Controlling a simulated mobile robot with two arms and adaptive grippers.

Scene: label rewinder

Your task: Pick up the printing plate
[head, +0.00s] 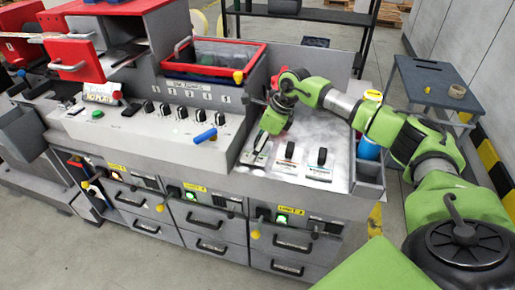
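Three flat white plates with black upright handles lie in a row on the light grey worktop: a left one (250,159), a middle one (287,166) and a right one (319,172). Which of them is the printing plate I cannot tell; their labels are too small to read. My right arm reaches in from the right, and its gripper (261,141) points down at the handle of the left plate. The fingers are at or very near this handle; contact and finger opening are too small to make out. My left gripper is not in view.
A control panel with several black knobs (165,109) and a blue-handled lever (205,136) lies left of the plates. A red-rimmed bin (263,58) stands behind. A blue-grey side table (440,82) with a tape roll (456,91) stands right. Drawers (290,241) line the front.

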